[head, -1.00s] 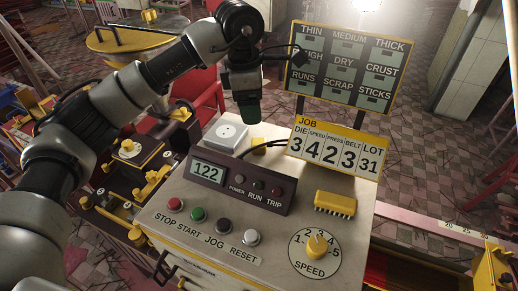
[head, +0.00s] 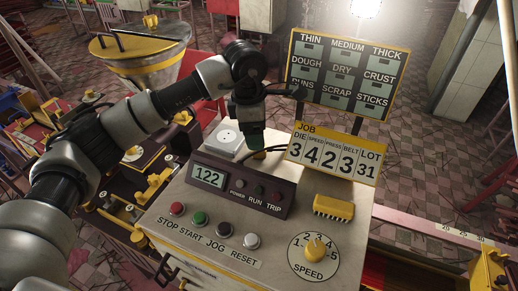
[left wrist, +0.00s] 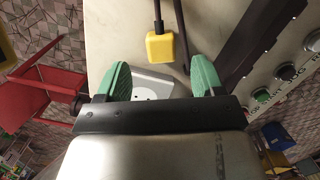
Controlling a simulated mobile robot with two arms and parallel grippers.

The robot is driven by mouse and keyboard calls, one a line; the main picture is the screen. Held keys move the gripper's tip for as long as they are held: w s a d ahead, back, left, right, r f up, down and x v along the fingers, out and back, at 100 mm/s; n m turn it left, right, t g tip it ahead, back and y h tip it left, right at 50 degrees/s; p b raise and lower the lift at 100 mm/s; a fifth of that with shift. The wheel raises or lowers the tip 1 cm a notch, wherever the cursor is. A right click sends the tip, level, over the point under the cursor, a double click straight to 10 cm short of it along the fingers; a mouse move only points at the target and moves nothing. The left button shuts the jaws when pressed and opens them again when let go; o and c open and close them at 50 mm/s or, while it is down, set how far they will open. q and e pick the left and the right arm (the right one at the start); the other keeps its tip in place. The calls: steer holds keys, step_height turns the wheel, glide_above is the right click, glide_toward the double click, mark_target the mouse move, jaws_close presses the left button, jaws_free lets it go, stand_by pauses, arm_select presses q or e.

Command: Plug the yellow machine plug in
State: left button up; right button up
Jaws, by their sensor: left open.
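The yellow plug (left wrist: 160,47) lies on the pale machine top with its dark cable leading away; in the head view it is mostly hidden behind my gripper. The white socket (head: 222,138) sits on the machine top to the left of my gripper in the head view. It also shows in the left wrist view (left wrist: 152,84), partly hidden, with two holes visible. My left gripper (left wrist: 160,80) is open with green fingers apart, and nothing is between them. In the head view the left gripper (head: 250,143) points down just above the plug. My right gripper is not in view.
The dark display box (head: 240,187) stands just in front of the plug. The JOB number board (head: 336,152) and the tall sign (head: 345,72) stand to the right. A yellow brush (head: 334,207), several buttons and a speed knob (head: 314,248) occupy the front panel.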

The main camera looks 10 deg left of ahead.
arm_select(q)
steer(key=f+p, duration=0.1)
steer(key=f, duration=0.2)
steer(key=f+p, duration=0.1)
steer(key=shift+d+f+p, duration=0.15)
steer(key=shift+d+p, duration=0.15)
steer(key=shift+d, duration=0.05)
steer(key=shift+f, duration=0.4)
steer(key=c, duration=1)
steer(key=shift+o, duration=0.2)
steer(key=shift+r, duration=0.15)
